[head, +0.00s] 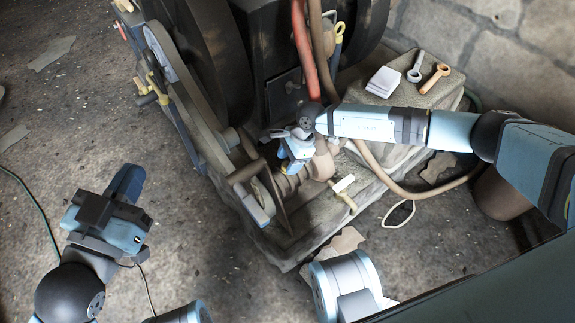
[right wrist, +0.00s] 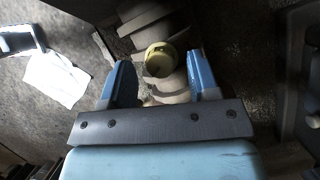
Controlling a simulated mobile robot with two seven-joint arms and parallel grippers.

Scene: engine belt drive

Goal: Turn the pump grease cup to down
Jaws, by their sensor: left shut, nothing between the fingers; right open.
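The pump grease cup seems to be the round yellow cup (right wrist: 160,57) in the right wrist view, on top of a brownish-grey pump body (right wrist: 168,90). My right gripper (head: 294,163) is open over the pump in the head view. In the right wrist view its two blue fingers stand on either side of the cup, with a visible gap on both sides. My left gripper (head: 132,172) is shut and empty, above the floor at the left, well away from the pump.
The engine (head: 262,60) with its large wheels and belt stands behind the pump. A red hose (head: 304,50) comes down close to my right wrist. A pale-handled lever (head: 344,184) sticks out right of the pump. A cloth (head: 384,81) and two wrenches lie on a block. Floor at left is mostly clear.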

